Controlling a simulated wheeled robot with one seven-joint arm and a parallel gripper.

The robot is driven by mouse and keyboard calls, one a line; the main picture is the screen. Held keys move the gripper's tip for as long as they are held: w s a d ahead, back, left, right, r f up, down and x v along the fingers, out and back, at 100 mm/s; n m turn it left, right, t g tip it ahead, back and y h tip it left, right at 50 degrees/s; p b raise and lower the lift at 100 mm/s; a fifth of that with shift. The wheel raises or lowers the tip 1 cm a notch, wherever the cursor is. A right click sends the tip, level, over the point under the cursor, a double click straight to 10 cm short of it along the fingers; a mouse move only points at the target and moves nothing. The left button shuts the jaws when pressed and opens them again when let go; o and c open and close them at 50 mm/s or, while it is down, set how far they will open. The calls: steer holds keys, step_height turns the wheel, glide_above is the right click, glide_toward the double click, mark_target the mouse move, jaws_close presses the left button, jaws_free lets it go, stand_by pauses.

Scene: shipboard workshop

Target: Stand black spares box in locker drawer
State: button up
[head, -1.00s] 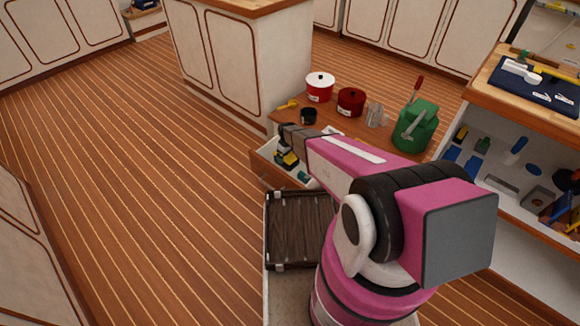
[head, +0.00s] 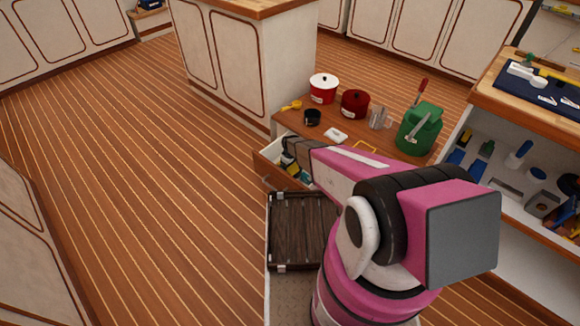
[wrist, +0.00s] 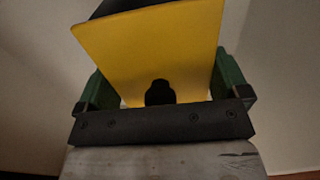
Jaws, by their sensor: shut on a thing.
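My gripper (head: 291,151) is low over the open locker drawer (head: 264,168) in the head view. In the wrist view my gripper (wrist: 162,85) has its green fingers on either side of a held box, the black spares box (wrist: 150,50), which shows a broad yellow face and a dark top edge. The box is tilted in that picture. In the head view my arm and gripper hide most of it, so I cannot tell whether it touches the drawer floor. Blue and yellow items (head: 293,170) lie in the drawer, partly hidden by my arm.
An open-shelved bench (head: 520,150) stands right. Floor at left is clear.

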steer(key=o, duration=0.9)
step_height(320, 180, up, 12)
steer(key=shift+s+r, duration=0.1)
steer(key=shift+r, duration=0.1)
steer(key=s+d+r+m, duration=0.3)
steer(key=s+d+r, duration=0.2)
steer(key=r, duration=0.5)
steer(key=s+d+r+m, duration=0.3)
steer(key=s+d+r, duration=0.2)
steer(key=s+r, duration=0.5)
steer(key=s+d+r+m, duration=0.2)
steer(key=s+d+r, duration=0.3)
steer(key=s+r, duration=0.3)
steer(key=shift+s+r+m, duration=0.1)
steer(key=shift+r+m, duration=0.3)
steer(key=shift+r, duration=0.55)
